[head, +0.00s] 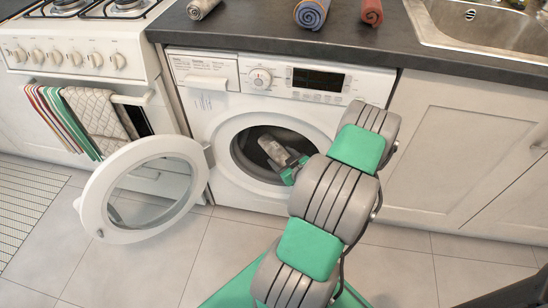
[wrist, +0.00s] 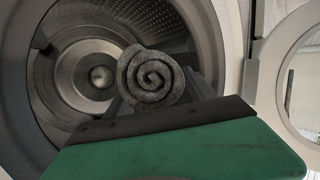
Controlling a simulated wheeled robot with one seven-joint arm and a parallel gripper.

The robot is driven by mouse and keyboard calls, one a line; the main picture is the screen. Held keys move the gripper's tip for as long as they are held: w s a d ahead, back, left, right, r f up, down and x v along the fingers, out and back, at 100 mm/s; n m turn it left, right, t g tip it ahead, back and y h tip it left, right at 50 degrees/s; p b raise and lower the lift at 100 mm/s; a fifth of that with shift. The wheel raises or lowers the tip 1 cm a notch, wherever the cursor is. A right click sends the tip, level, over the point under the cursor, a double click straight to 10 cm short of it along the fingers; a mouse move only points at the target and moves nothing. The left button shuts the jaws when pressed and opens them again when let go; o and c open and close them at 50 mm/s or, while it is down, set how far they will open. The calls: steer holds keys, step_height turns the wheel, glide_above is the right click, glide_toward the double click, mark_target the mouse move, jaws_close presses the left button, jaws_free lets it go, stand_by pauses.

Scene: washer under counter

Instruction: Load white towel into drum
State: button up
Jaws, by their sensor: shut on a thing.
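My gripper (head: 285,164) is at the round opening of the washer (head: 222,125), partly hidden by my arm. It is shut on a rolled towel (head: 271,147), which looks pale grey in the shade. In the wrist view the towel's spiral end (wrist: 152,78) shows dark grey between the fingers, in front of the metal drum (wrist: 62,85). The drum's back wall and hub are visible beyond it. I cannot tell how far inside the towel is. The round door (head: 101,215) stands wide open to the left.
A beige rolled towel (head: 201,8), a blue striped one (head: 311,13) and a red one (head: 372,12) lie on the dark counter (head: 270,38). A sink (head: 480,30) is at right, a stove (head: 75,45) at left. Tiled floor (head: 225,255) is clear beside the door.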

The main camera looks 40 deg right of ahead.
steer(key=w+d+f+b, duration=0.3)
steer(key=w+f+b, duration=0.1)
steer(key=w+f, duration=0.4)
steer(key=shift+d+f+b, duration=0.25)
steer(key=shift+f+b, duration=0.1)
steer(key=shift+f, duration=1)
steer(key=shift+w, duration=0.1)
steer(key=shift+f+b, duration=0.35)
steer(key=o, duration=1.6)
steer(key=shift+o, duration=0.2)
steer(key=shift+r, duration=0.1)
